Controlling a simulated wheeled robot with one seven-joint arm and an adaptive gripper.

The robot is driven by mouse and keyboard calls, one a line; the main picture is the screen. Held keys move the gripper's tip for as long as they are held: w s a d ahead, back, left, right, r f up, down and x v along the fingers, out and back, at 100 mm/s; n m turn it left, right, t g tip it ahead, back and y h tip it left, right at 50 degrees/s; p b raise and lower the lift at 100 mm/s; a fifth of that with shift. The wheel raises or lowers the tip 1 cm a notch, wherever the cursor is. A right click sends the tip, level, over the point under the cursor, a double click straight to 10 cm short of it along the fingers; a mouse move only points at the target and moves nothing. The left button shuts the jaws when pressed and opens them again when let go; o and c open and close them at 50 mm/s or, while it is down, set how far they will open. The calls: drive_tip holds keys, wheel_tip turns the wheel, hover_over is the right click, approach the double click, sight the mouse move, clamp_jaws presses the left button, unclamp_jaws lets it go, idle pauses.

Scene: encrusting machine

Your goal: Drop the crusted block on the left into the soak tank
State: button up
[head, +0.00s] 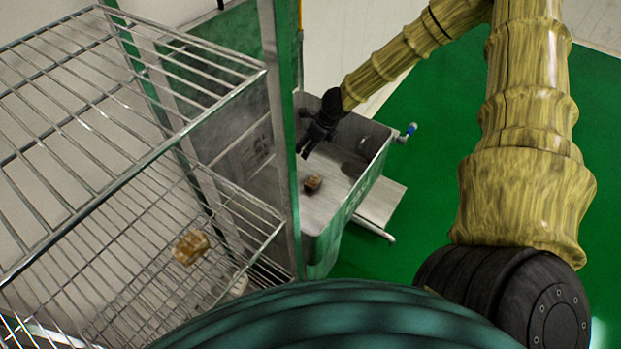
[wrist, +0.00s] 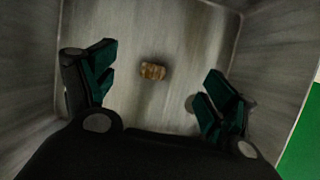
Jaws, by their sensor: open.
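My gripper (head: 318,140) is open and empty above the grey soak tank (head: 372,184). A small brown crusted block (head: 312,184) lies on the tank floor, below and apart from my fingers. In the wrist view the block (wrist: 153,71) shows beyond the gap between my spread fingers (wrist: 155,90), with the tank walls around it. Another brown crusted block (head: 191,247) sits on the lower wire shelf at the left. A pale block (head: 238,286) is partly hidden behind the shelf wires, near the shelf's right end.
A wire rack (head: 150,165) with two visible levels fills the left side. A green and grey upright post (head: 284,130) stands between the rack and the tank. A tap with a blue handle (head: 409,130) sticks out of the tank's right side. Green floor (head: 425,180) is clear at right.

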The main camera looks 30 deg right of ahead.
drive_tip(key=v, duration=1.2)
idle(0.4)
idle(0.5)
